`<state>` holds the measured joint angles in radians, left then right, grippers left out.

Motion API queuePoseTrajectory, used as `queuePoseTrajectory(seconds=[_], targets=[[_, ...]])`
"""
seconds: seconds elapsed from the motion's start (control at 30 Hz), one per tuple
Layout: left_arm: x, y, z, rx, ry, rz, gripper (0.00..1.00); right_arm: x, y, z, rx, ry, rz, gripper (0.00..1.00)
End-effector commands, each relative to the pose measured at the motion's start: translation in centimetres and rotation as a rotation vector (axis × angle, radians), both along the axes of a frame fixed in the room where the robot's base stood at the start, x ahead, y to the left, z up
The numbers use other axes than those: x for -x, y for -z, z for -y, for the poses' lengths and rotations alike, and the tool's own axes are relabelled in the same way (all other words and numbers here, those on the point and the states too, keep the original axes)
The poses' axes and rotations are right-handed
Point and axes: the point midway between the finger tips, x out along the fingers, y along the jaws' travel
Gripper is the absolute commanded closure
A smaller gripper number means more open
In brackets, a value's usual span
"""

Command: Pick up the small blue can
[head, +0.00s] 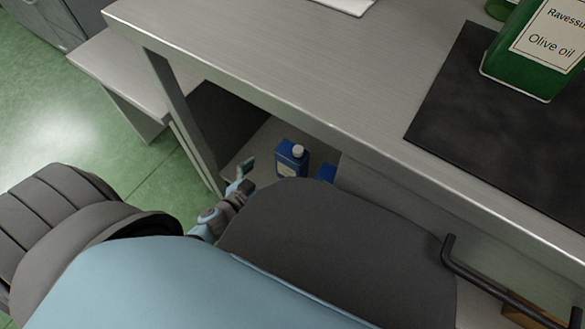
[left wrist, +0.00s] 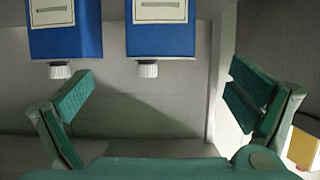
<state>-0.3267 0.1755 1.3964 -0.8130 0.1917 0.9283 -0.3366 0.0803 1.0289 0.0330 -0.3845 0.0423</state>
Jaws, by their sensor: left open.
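A small blue can (head: 288,164) with a white cap stands on the shelf under the steel table. A second blue can (head: 327,172) is beside it, mostly hidden by my arm. In the left wrist view two blue cans appear upside down, caps downward: one at the upper left (left wrist: 66,40) and one near the middle (left wrist: 160,38). My left gripper (head: 240,176) is beside the first can in the head view. In the left wrist view its green fingers (left wrist: 162,102) are wide apart and nothing is between their pads. The middle can is beyond the gap. My right gripper is out of view.
The table's front edge (head: 262,97) overhangs the shelf. On top are a dark mat (head: 450,128) and a green olive oil can (head: 520,78). A table leg (head: 183,120) stands left of the shelf opening. A yellow-and-white object (left wrist: 303,147) shows at the right of the wrist view.

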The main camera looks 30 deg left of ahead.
Motion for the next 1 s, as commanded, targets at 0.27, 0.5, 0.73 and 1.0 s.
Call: queuePoseTrajectory(seconds=[0.27,0.5,0.73,1.0], targets=[[-6.1,2.5,0.9,0.0,0.0,-0.001,0.0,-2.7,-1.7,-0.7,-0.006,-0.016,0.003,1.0],[-8.5,3.3,1.2,-0.002,0.0,-0.001,0.0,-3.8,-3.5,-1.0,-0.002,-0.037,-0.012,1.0],[-11.1,4.4,1.6,0.0,0.0,-0.003,0.0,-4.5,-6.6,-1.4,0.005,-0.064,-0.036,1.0],[-11.5,4.3,1.6,-0.001,-0.001,-0.004,0.0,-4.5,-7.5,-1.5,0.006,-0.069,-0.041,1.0]])
